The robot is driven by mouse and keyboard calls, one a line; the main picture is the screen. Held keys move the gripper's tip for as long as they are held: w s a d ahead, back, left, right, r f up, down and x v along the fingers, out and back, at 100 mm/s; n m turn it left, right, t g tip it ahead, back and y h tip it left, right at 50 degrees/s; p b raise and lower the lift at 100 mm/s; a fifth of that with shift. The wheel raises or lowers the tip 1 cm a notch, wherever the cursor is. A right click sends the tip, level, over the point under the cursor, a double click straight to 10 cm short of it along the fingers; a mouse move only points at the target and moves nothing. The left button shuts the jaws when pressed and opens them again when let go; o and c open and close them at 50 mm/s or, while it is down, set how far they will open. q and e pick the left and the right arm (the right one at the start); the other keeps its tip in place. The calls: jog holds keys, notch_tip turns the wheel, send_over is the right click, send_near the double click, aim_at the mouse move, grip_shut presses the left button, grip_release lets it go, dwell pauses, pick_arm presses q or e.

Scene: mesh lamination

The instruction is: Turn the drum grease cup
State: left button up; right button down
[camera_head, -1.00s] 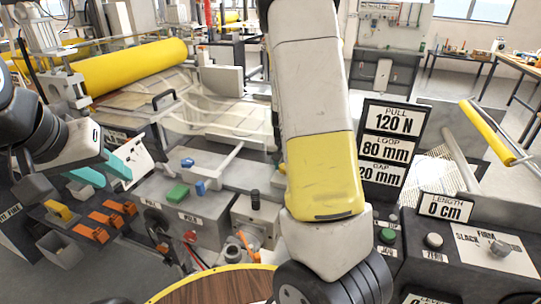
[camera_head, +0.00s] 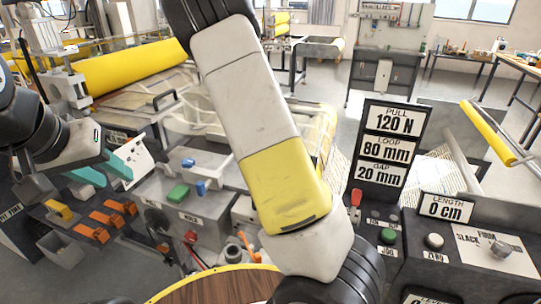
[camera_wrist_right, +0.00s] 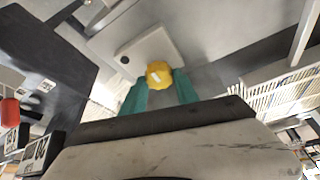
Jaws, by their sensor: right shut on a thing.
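The drum grease cup, a yellow knob with a pale mark on its face (camera_wrist_right: 159,73), shows in the right wrist view in front of a grey plate. My right gripper (camera_wrist_right: 160,88) has its teal fingers on either side of the cup and is shut on it. In the head view my right arm hides that gripper and the cup. My left gripper (camera_head: 106,171) is at the left of the head view, its teal fingers apart and empty, above the bench with orange clips.
A yellow roller (camera_head: 130,66) lies at the back left. A black sign (camera_head: 392,150) reads 120 N, 80 mm and 20 mm. A red-handled lever (camera_head: 355,197) and a green button (camera_head: 388,236) are right of my right arm. A round wooden top (camera_head: 215,286) is at the front.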

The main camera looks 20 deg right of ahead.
dwell(0.3)
jog(key=c, duration=0.9)
grip_release()
jog(key=shift+r, duration=0.1)
jog(key=v, duration=0.7)
jog(key=shift+s+a+r, duration=0.1)
jog(key=shift+r, duration=0.2)
jog(key=s+a+r+n+t+y, duration=0.1)
jog(key=s+a+r+n+y, duration=0.1)
jog(key=s, duration=0.5)
jog(key=s+a+r+n+t+y, duration=0.1)
jog(key=s+a+r+n+y, duration=0.1)
jog(key=s+a+r+n, duration=0.3)
jog(key=s+a+r+n+t+y, duration=0.1)
jog(key=s+a+r+n+y, duration=0.1)
jog(key=s+r, duration=0.7)
jog(key=shift+s+a+r+n+t, duration=0.2)
jog(key=shift+s+a+n+t, duration=0.1)
jog(key=shift+s+a+n, duration=0.85)
